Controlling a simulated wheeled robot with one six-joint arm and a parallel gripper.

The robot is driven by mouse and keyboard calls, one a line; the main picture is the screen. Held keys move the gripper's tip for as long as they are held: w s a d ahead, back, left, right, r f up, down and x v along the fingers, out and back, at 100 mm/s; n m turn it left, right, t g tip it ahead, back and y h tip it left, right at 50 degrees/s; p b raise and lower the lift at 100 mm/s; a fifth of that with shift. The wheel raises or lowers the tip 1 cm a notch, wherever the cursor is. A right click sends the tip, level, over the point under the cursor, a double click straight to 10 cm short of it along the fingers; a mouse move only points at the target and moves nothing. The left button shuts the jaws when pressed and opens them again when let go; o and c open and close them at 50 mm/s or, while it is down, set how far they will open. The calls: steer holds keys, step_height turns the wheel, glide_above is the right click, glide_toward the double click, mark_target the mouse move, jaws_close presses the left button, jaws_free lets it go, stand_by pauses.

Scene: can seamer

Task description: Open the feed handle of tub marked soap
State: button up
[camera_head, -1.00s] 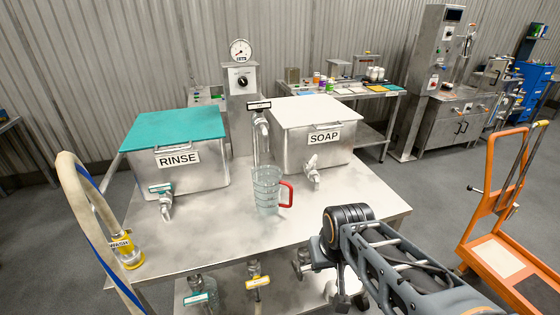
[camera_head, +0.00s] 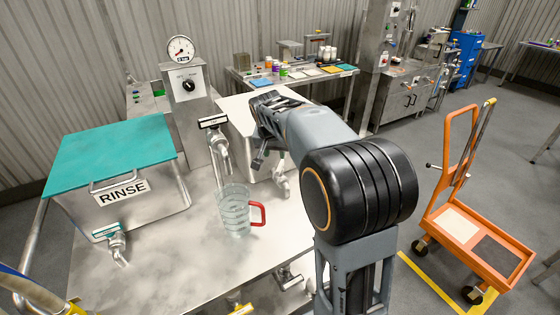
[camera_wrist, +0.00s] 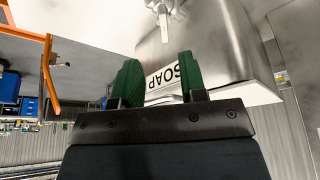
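The soap tub (camera_head: 235,104) is a steel box with a white lid at the back of the steel table. In the head view my arm covers much of its front and its label. Its tap (camera_head: 282,180) shows below the arm, with the handle partly hidden. The wrist view is upside down: the soap tub (camera_wrist: 215,45) with its SOAP label fills the right, and the pale tap and feed handle (camera_wrist: 163,14) are at the top edge. My gripper (camera_wrist: 158,58) has two green fingers spread apart with nothing between them. It is in front of the tub, apart from the tap.
The rinse tub (camera_head: 120,165) with a teal lid is at the left. A central tap (camera_head: 219,150) hangs below the gauge post. An orange trolley (camera_head: 470,230) stands at the right.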

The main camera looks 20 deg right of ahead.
mark_target(280, 166)
steer(key=shift+m, duration=0.4)
steer(key=w+x, duration=0.1)
steer(key=x, duration=0.3)
steer(key=d+x, duration=0.1)
steer(key=x, duration=0.4)
steer(key=w+r+x, duration=0.1)
steer(key=x, duration=0.4)
steer(key=shift+w+d, duration=0.35)
steer(key=shift+w, duration=0.05)
steer(key=shift+f, duration=0.1)
steer(key=shift+c, duration=0.4)
jaws_close()
